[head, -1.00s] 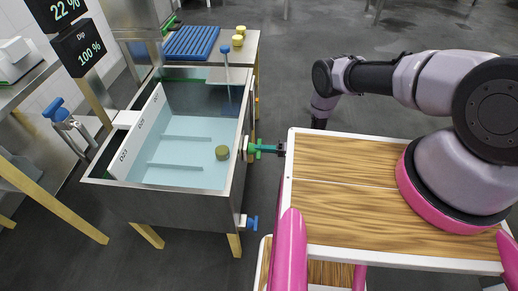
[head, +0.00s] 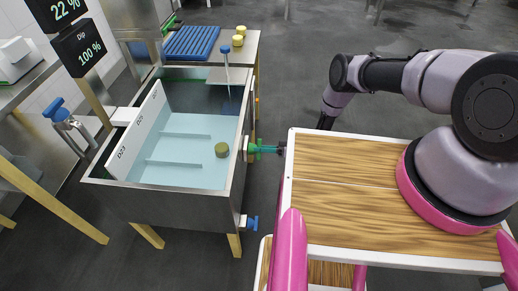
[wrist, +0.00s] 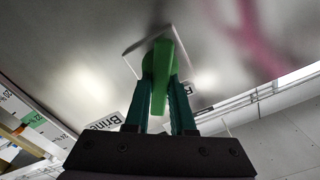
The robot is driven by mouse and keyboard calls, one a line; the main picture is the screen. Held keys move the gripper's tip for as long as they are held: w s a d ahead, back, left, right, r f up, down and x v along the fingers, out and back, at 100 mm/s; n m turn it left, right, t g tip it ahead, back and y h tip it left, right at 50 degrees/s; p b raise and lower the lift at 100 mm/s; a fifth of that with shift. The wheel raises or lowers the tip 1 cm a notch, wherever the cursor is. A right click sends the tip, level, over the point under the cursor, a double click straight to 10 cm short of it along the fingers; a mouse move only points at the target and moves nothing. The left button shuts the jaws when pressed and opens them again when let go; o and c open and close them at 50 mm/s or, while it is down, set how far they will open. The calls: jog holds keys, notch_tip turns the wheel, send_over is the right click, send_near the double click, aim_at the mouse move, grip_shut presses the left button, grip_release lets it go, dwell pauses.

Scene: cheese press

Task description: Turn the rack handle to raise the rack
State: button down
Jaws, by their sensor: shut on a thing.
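The green rack handle (head: 252,146) sits on the right outer wall of the steel brine tank (head: 180,207). In the wrist view the handle (wrist: 160,62) has a round hub on a pale square plate, and its bar runs down between the teal fingers. My gripper (head: 268,149) reaches the handle from the right and is shut on it; it also shows in the wrist view (wrist: 162,92). The rack itself cannot be clearly made out; pale bars (head: 187,163) lie in the tank's water. A round olive cheese (head: 222,150) is in the water near the right wall.
A blue-handled valve (head: 252,222) is low on the tank's right side. A blue mat (head: 191,42) and yellow cheeses (head: 238,37) sit on the table behind. Blue-handled tap (head: 62,117) is at left. Open floor lies beyond, at upper right.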

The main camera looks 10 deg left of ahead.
jog(key=n, duration=0.6)
jog(key=shift+d, duration=0.1)
jog(key=n, duration=0.6)
jog(key=shift+s+n, duration=0.15)
jog(key=shift+n, duration=0.25)
jog(key=n, duration=0.6)
jog(key=shift+s+f, duration=0.1)
jog(key=shift+f, duration=0.05)
jog(key=n, duration=0.5)
jog(key=shift+f+n, duration=0.1)
jog(key=shift+n, duration=0.3)
jog(key=c, duration=0.8)
grip_release()
jog(key=shift+o, duration=0.2)
jog(key=shift+d, duration=0.1)
